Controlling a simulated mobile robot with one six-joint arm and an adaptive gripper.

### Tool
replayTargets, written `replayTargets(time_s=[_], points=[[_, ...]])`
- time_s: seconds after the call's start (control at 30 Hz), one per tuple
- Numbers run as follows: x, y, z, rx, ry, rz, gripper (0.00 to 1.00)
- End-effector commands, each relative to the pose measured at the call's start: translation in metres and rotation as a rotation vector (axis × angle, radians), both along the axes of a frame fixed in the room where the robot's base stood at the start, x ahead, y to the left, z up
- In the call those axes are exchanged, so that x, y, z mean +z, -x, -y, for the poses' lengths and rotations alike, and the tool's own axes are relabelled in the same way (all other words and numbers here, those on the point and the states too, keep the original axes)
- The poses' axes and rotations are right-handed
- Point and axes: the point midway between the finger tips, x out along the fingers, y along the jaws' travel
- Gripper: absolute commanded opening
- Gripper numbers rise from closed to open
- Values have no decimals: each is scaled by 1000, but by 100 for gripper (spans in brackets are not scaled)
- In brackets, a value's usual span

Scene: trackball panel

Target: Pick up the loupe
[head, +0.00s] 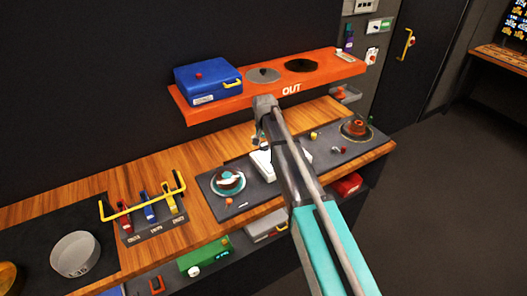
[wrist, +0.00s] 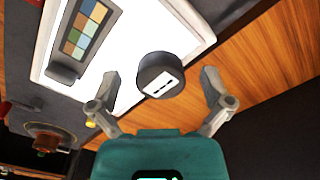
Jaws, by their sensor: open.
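A short dark cylinder, which looks like the loupe (wrist: 160,75), shows in the wrist view with a pale window on its face. It appears at the edge of a white lit panel (wrist: 125,45), with wood beyond it. My gripper (wrist: 161,84) is open, with one finger on each side of the loupe in the picture. I see no clear contact, and the height gap cannot be told. In the head view my gripper (head: 259,136) is over the bench by the white panel (head: 262,164); the loupe is not distinguishable there.
A colour chart (wrist: 86,28) lies on the panel. An orange shelf (head: 240,107) marked OUT, with a blue box (head: 208,80), is behind my arm. A teal-rimmed round item (head: 228,181) is left of the panel; a red-topped round device (head: 356,128) is right.

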Motion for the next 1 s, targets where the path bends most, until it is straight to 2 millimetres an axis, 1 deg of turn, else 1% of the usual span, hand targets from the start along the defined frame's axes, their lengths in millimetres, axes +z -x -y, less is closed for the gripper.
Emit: replayTargets(time_s=[0.37,0.4,0.47,0.5,0.57,0.7,0.87,1.0], points=[[0,0,0,0,0,0,99],[0,0,0,0,0,0,97],[0,0,0,0,0,0,86],[0,0,0,0,0,0,79],[0,0,0,0,0,0,68],[0,0,0,0,0,0,42],[0,0,0,0,0,0,12],[0,0,0,0,0,0,11]])
